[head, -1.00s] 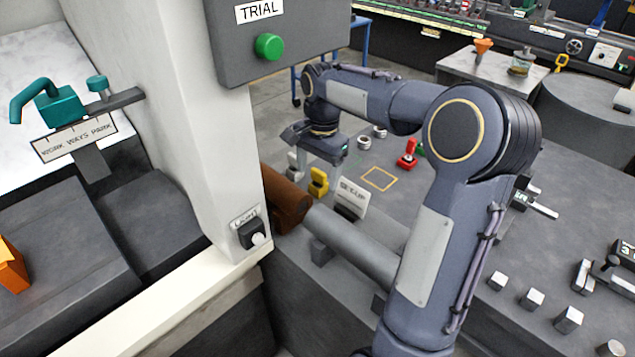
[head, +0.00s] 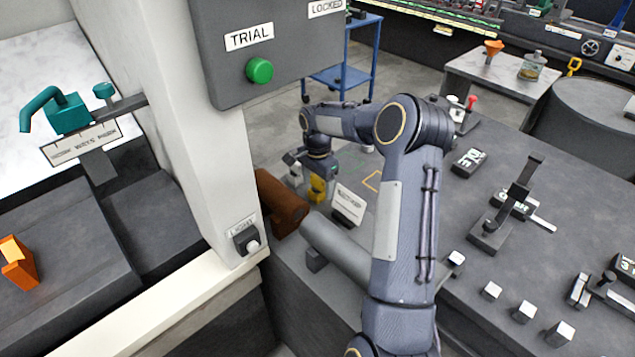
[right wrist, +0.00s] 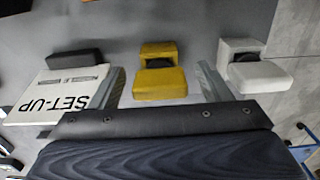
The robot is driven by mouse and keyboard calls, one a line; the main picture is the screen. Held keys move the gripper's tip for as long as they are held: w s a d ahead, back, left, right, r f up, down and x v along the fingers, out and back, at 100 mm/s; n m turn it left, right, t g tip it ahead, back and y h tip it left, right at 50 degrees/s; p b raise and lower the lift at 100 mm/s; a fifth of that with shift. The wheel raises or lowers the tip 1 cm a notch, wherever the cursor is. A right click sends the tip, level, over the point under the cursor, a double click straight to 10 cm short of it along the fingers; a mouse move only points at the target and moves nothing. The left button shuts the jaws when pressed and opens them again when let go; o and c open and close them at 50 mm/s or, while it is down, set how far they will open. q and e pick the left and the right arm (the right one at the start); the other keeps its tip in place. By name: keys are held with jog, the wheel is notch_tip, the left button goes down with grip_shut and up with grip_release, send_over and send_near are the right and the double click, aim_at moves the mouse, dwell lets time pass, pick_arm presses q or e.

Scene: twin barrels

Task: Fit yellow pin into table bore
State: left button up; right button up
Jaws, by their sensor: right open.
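The yellow pin (head: 316,190) is a blocky yellow piece on the grey table, beside the white SET-UP sign. My right gripper (head: 312,178) is low over it and partly covers it. In the right wrist view the yellow pin (right wrist: 160,84) shows between the two spread fingers of my right gripper (right wrist: 162,88), with a gap on each side. It looks unheld. I cannot make out the table bore; a yellow outlined square (head: 372,181) is partly hidden behind my right arm. My left gripper is not in view.
The SET-UP sign (right wrist: 62,92) stands left of the pin, and a white block (right wrist: 252,68) stands right of it, both near the fingers. A brown roller (head: 282,203) and grey cylinder (head: 338,248) lie along the table's near edge. A pale pillar (head: 205,130) rises at left.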

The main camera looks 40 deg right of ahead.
jog(key=shift+f, duration=0.5)
jog(key=c, duration=1.1)
